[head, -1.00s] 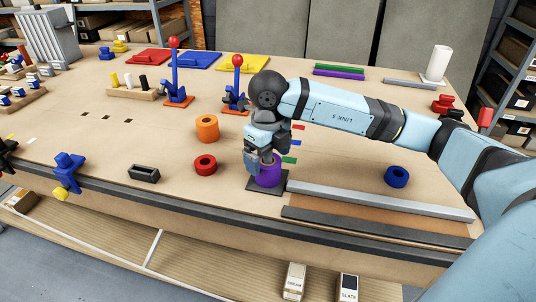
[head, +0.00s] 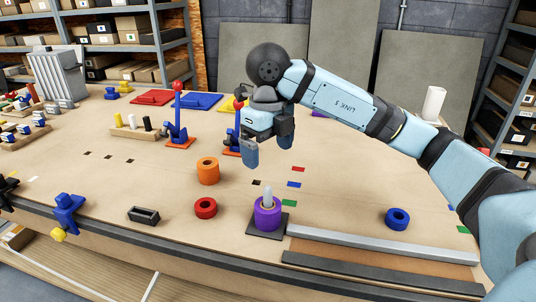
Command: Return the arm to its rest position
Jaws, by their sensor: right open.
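My right gripper (head: 268,145) is open and empty, raised above the table near the middle of the head view. Its fingers point down. Below it, a purple ring (head: 262,218) sits around a pale peg (head: 267,195) on a dark square base (head: 254,235). The gripper is clear of the ring. My right arm (head: 345,102) reaches in from the right and hides part of a blue and red toggle clamp (head: 232,137). My left gripper cannot be made out for certain; only a dark piece shows at the left edge.
An orange ring (head: 208,180), a red ring (head: 205,217) and a blue ring (head: 397,223) lie on the table. A black open box (head: 143,222) is near the front edge. A grey rail (head: 370,246) runs along the front right. Clear tabletop lies right of the gripper.

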